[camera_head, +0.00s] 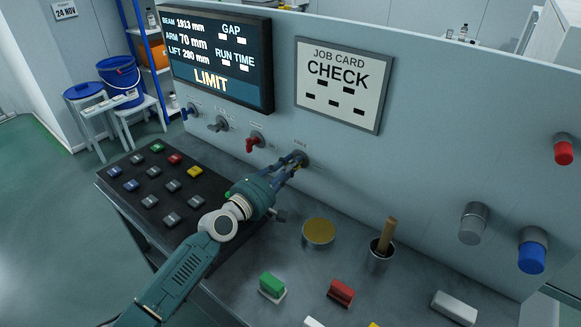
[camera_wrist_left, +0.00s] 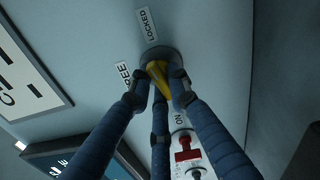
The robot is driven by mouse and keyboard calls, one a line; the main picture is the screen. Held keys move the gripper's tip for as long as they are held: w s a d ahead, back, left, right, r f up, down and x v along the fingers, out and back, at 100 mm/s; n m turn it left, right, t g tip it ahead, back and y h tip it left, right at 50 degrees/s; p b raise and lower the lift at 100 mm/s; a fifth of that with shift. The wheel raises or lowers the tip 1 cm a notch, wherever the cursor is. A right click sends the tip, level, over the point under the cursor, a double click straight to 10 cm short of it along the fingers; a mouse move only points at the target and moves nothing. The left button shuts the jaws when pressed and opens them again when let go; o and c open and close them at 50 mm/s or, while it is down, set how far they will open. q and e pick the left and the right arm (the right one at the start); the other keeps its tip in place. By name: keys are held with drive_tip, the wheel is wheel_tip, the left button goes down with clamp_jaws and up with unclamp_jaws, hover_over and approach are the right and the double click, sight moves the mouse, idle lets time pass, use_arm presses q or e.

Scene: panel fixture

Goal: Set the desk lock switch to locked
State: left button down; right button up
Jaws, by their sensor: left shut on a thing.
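The desk lock switch is a yellow handle (camera_wrist_left: 156,71) on a round grey base on the panel. In the left wrist view a LOCKED label (camera_wrist_left: 147,24) lies above it and a FREE label (camera_wrist_left: 124,75) lies to its left. My left gripper (camera_head: 296,160) reaches the panel, and its blue fingers (camera_wrist_left: 159,91) are shut around the handle. The fingers cover part of the handle, so I cannot tell for certain which label it points to. My right gripper is not in view.
Left of the switch are a red switch (camera_head: 255,141), a grey one (camera_head: 218,124) and a blue one (camera_head: 189,111). A keypad (camera_head: 127,183) sits on the desk below my left arm.

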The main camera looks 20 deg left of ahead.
use_arm(q)
drive_tip(key=shift+r+m, duration=0.1)
drive_tip(key=shift+m, duration=1.2)
drive_tip(key=c, duration=1.7)
unclamp_jaws()
drive_tip(key=shift+o, duration=0.2)
drive_tip(key=shift+s, duration=0.3)
drive_tip(key=v, duration=1.1)
drive_tip(key=shift+s, duration=0.25)
drive_tip(key=shift+r, duration=0.15)
